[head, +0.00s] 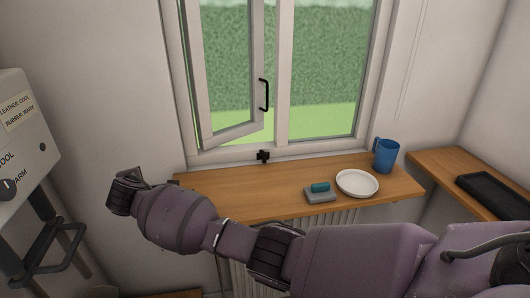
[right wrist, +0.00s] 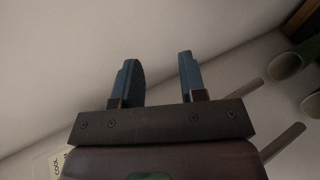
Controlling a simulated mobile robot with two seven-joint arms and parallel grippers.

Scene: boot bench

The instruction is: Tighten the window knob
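The window knob (head: 263,156), a small black cross-shaped piece, sits on the lower window frame just above the wooden sill. The window sash (head: 233,139) stands ajar and has a black handle (head: 264,95). My right arm reaches across the head view from the right, and its gripper (head: 115,192) is at the left, well apart from the knob. In the right wrist view the right gripper (right wrist: 157,80) has its two blue fingers apart with nothing between them. The knob is not in the right wrist view. My left gripper is not in view.
The wooden sill (head: 215,186) holds a grey block with a teal top (head: 320,193), a white plate (head: 357,183) and a blue mug (head: 386,156). A white labelled unit (head: 22,135) stands at left. A black tray (head: 497,194) lies on the right-hand shelf (head: 437,164).

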